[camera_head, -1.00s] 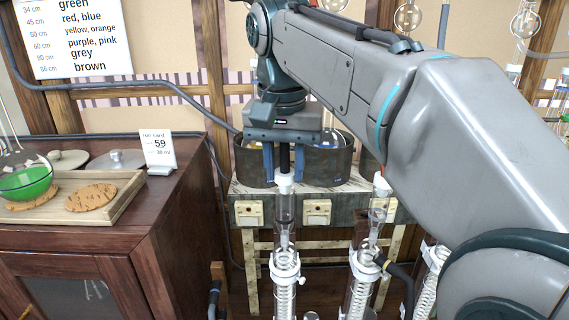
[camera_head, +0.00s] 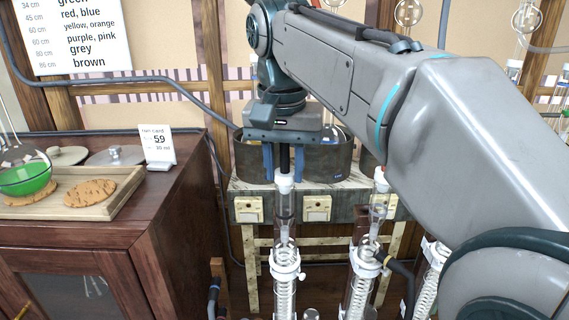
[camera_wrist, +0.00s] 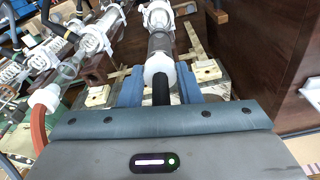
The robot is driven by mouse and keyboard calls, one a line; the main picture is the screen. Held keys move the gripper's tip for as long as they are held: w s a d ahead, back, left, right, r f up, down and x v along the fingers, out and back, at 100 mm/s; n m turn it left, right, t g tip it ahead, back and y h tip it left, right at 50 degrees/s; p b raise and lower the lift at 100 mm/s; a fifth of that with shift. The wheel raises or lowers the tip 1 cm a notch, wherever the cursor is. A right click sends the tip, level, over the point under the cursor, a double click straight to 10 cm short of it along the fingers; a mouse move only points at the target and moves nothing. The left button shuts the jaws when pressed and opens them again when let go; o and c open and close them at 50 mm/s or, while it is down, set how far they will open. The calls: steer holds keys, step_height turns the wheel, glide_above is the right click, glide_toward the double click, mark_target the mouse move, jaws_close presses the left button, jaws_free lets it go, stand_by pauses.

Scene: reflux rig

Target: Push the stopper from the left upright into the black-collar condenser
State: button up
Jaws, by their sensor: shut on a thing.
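My gripper (camera_head: 284,172) points down at the middle of the head view, shut on a dark stem (camera_head: 284,158). A white stopper (camera_head: 284,183) sits just below the fingertips, at the top of an upright glass tube. In the wrist view the fingers flank the black stem, with the white stopper (camera_wrist: 159,66) beyond them. The glass leads down to the leftmost coil condenser (camera_head: 284,268), which has a white collar. How deep the stopper sits is unclear. A second condenser (camera_head: 361,285) stands to its right with a black piece at its side. I cannot make out a black collar.
A dark wooden cabinet (camera_head: 90,238) with a tray (camera_head: 122,205) and card stands at the left. A bench with a dark round pot (camera_head: 330,160) is behind my gripper. A third condenser (camera_head: 428,282) is at the right. An orange tube (camera_wrist: 38,125) shows in the wrist view.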

steer(key=o, duration=1)
steer(key=shift+o, duration=0.2)
